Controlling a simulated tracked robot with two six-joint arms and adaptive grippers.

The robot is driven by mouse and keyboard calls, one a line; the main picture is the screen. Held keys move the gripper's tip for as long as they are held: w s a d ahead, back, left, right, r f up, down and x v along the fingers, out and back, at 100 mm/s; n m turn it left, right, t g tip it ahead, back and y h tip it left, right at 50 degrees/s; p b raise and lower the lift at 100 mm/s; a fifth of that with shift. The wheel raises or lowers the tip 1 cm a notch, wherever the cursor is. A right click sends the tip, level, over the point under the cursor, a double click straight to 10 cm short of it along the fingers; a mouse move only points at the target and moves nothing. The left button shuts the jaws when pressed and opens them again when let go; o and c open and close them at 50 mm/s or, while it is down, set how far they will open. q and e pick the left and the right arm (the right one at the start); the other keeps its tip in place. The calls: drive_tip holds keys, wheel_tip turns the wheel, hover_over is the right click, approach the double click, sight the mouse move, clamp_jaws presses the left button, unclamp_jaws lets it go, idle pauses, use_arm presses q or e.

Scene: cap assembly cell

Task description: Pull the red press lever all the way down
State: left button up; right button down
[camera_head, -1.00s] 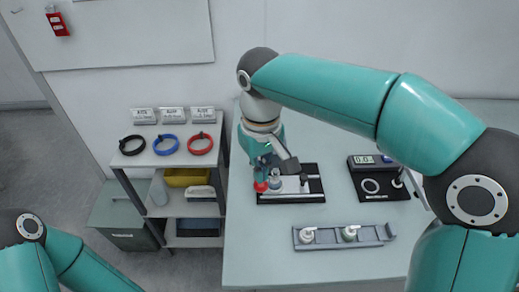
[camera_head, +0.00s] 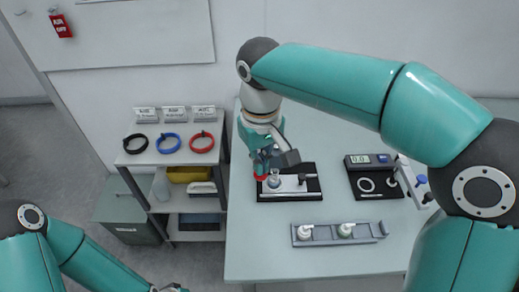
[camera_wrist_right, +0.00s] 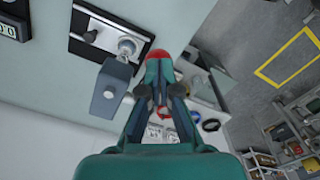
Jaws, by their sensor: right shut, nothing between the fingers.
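The red lever end (camera_head: 260,171) shows at the left side of the black-based press (camera_head: 312,196), partly hidden by my right gripper. My right gripper (camera_head: 262,157) reaches down over it from behind. In the right wrist view the red lever end (camera_wrist_right: 158,56) lies right at the tips of my shut right gripper (camera_wrist_right: 157,72), with nothing between the fingers. Whether they touch I cannot tell. A grey block (camera_wrist_right: 110,90) stands beside the fingers, next to the press. Only a small tip of my left gripper (camera_head: 170,288) shows at the bottom edge.
A grey tray (camera_head: 325,234) with two white-topped parts lies in front of the press. A black device with a display (camera_head: 362,160) stands to the right. A shelf (camera_head: 150,157) with black, blue and red rings stands left of the table.

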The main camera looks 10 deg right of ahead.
drive_tip(key=shift+r+p, duration=0.6)
drive_tip(key=shift+r, duration=0.25)
wheel_tip(320, 180, up, 5)
drive_tip(key=p, duration=0.4)
drive_tip(key=shift+p, duration=0.4)
